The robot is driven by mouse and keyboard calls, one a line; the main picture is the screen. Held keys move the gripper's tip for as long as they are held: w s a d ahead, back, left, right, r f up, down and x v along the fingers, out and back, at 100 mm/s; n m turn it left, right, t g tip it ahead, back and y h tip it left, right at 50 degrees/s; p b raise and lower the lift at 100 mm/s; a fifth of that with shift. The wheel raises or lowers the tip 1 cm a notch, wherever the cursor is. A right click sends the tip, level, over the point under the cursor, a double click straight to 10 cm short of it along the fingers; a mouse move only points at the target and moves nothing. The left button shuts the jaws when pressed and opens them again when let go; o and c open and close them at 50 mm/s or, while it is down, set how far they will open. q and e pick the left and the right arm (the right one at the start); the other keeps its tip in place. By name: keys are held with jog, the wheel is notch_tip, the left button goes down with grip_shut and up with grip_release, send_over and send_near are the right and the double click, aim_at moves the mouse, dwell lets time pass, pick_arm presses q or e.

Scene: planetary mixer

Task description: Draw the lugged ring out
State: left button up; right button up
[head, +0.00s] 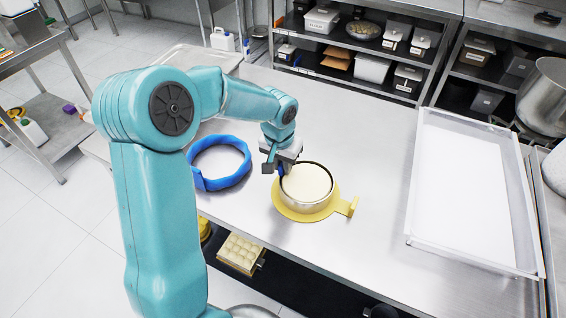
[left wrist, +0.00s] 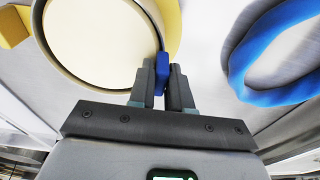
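The lugged ring (head: 305,204) is a thin metal band on a round yellow board (head: 287,213) with a tab at its right. It stands around a cream-coloured filling (head: 306,182), whose top lies within the rim. A blue lug (left wrist: 163,72) sticks out from the ring's side. My left gripper (head: 276,168) is at the ring's upper left edge. In the left wrist view its two fingers (left wrist: 163,88) close on both sides of the blue lug, with no clear gap. The ring's underside is hidden. My right gripper is not in view.
A larger blue ring (head: 221,185) lies on the steel table (head: 370,245) left of the board, partly behind my left arm. A big white-floored tray (head: 410,210) stands at the right. The table between board and tray is clear. Shelves with containers are behind.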

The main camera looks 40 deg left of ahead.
pick_arm(q)
grip_shut()
jog(key=shift+r+p, duration=0.3)
jog(key=shift+r, duration=0.15)
jog(key=shift+r+p, duration=0.75)
jog(key=shift+r, duration=0.4)
jog(key=shift+r+p, duration=0.9)
jog(key=shift+r, duration=0.4)
jog(key=shift+r, duration=0.1)
jog(key=shift+r+p, duration=1.35)
jog(key=shift+r, duration=0.6)
jog(key=shift+f, duration=0.1)
